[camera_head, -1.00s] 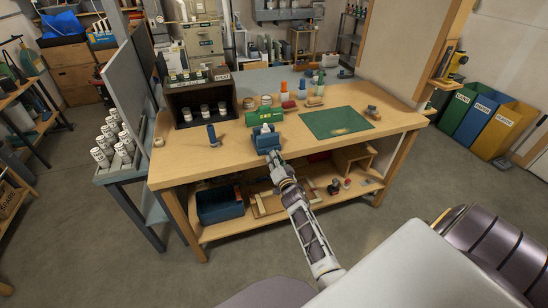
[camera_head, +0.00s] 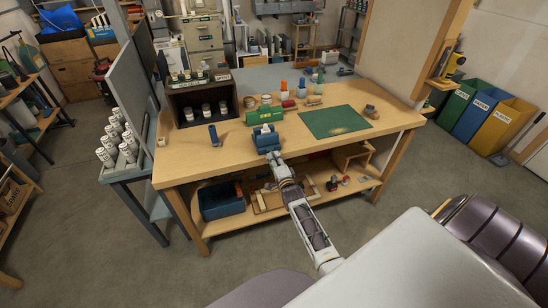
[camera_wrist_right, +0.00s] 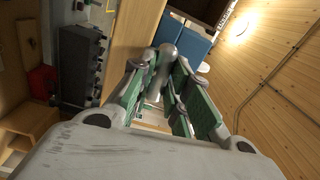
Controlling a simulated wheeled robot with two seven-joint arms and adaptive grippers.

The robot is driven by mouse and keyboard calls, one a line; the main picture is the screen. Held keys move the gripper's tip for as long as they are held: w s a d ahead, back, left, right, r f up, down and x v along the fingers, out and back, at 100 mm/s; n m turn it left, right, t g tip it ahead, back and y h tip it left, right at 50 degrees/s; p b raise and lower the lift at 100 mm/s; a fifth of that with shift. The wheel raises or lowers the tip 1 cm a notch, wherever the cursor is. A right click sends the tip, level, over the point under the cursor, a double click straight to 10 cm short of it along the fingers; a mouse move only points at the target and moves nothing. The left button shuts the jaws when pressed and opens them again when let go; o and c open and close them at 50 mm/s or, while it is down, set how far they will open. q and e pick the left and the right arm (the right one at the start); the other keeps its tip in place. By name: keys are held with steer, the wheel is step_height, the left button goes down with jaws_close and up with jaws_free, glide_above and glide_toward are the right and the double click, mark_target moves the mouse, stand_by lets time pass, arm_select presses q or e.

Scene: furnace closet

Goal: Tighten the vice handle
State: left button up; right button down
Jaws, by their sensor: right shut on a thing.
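The blue vice (camera_head: 265,138) sits at the front edge of the wooden workbench. My right gripper (camera_head: 274,158) reaches its front side from below right. In the right wrist view, the vice's blue body (camera_wrist_right: 188,48) shows beyond the fingers, and the grey metal vice handle (camera_wrist_right: 165,60) lies between the green-padded fingers of my right gripper (camera_wrist_right: 168,78). The gripper is shut on the handle. The handle's lower part is partly hidden by the fingers. My left gripper is not in view.
The workbench (camera_head: 234,150) holds a green box (camera_head: 264,115), a green mat (camera_head: 335,122), a dark blue upright object (camera_head: 213,135) and several bottles. A blue bin (camera_head: 222,200) stands on the lower shelf. Floor in front is clear.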

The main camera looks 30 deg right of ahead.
steer(key=c, duration=1.3)
jaws_free()
steer(key=p+v, duration=0.4)
steer(key=v, duration=0.3)
